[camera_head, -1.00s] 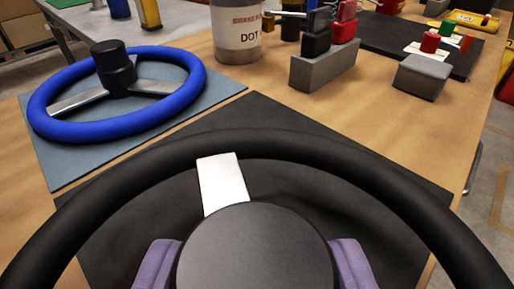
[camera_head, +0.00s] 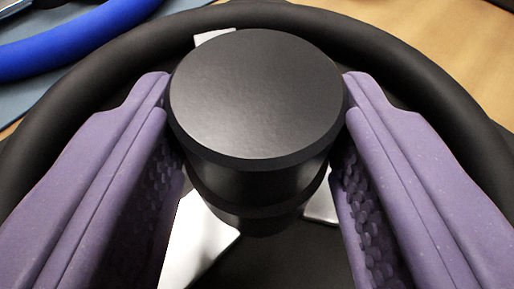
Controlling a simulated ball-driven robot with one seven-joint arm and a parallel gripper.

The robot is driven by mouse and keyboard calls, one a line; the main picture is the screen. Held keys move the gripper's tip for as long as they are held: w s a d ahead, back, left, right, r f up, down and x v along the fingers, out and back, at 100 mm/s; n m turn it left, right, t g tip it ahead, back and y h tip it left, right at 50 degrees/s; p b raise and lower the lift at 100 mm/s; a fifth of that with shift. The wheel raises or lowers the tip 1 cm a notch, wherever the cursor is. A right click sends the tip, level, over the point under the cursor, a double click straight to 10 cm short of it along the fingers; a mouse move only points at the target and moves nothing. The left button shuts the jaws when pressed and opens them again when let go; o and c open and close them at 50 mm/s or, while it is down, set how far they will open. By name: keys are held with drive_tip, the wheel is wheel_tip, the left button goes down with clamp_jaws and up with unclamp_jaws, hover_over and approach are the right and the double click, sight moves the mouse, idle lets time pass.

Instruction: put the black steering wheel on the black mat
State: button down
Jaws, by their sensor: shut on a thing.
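The black steering wheel (camera_head: 405,52) fills most of the view, with a thick black rim, pale metal spokes (camera_head: 197,240) and a round black hub (camera_head: 256,92) in the middle. My gripper (camera_head: 257,95) has one purple finger on each side of the hub and is shut on it. The black mat (camera_head: 285,262) shows as a dark area below the hub, between the fingers. The wheel hides most of the mat. I cannot tell whether the wheel touches it.
Part of a blue steering wheel (camera_head: 75,45) on a blue-grey mat (camera_head: 60,86) shows at the upper left. Bare wooden table top (camera_head: 425,35) shows at the upper right.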

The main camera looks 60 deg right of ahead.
drive_tip(key=shift+c, duration=2.1)
unclamp_jaws()
drive_tip(key=p+v, duration=0.4)
drive_tip(key=v, duration=0.8)
drive_tip(key=shift+d, duration=0.1)
